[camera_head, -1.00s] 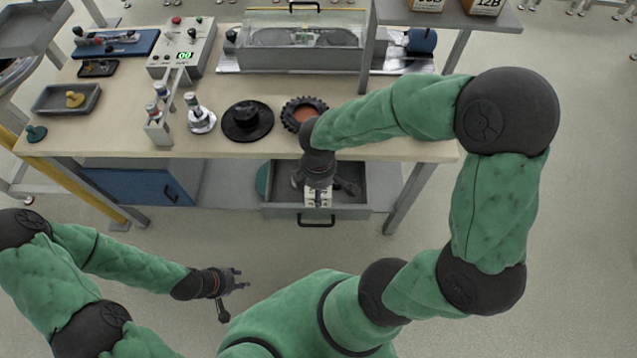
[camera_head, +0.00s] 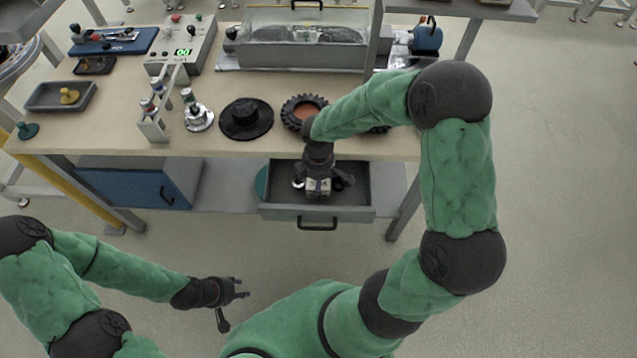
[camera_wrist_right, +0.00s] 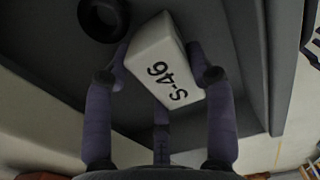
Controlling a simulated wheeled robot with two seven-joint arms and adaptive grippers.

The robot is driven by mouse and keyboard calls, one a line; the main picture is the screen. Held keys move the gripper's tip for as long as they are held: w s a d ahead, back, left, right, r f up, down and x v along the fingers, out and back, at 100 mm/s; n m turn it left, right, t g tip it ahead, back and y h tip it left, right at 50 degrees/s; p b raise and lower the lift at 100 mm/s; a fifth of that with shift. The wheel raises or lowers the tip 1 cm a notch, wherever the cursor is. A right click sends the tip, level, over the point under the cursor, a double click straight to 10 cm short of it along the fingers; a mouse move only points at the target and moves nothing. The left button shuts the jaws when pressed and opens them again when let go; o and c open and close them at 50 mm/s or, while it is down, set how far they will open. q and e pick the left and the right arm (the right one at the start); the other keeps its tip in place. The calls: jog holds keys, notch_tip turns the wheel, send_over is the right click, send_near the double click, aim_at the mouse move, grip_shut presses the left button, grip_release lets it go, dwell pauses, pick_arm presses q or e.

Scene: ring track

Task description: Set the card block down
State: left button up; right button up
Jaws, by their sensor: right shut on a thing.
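In the head view the block (camera_head: 318,187) shows small and pale under my right gripper (camera_head: 319,177), which reaches down into an open grey drawer (camera_head: 345,213) below the bench. The right gripper is shut on the block. Whether the block touches the drawer floor I cannot tell. My left gripper (camera_head: 236,290) is held low at the left, empty, with its fingers spread apart.
A dark ring (camera_wrist_right: 103,18) lies in the drawer near the block. The bench above holds a black disc (camera_head: 246,119), a toothed tyre (camera_head: 303,111), a control box (camera_head: 181,47) and a grey tray (camera_head: 61,97). A blue cabinet (camera_head: 140,182) stands left of the drawer.

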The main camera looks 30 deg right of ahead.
jog(key=shift+f, duration=0.1)
jog(key=o, duration=1.2)
jog(key=shift+o, duration=0.2)
notch_tip(320, 180, up, 12)
jog(key=p, duration=0.5)
jog(key=shift+r, duration=0.2)
